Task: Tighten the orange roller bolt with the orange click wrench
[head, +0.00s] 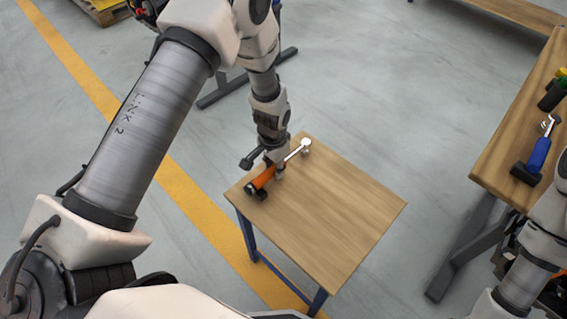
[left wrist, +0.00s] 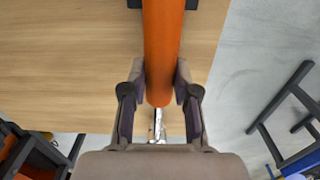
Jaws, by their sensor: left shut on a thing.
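The orange click wrench (head: 262,179) has an orange handle, a black end and a silver head (head: 304,146). It is at the far left part of the small wooden table (head: 335,215), at or just above its top; I cannot tell if it touches. My left gripper (head: 277,174) is shut on its handle. In the left wrist view the handle (left wrist: 162,35) runs between the two fingers (left wrist: 160,72), with the silver shaft (left wrist: 157,124) beyond the gripper. I see no orange roller bolt in these frames. My right gripper is not in view.
Most of the small table is bare. A yellow floor line (head: 195,190) passes at left. A pallet (head: 103,12) lies at the far left.

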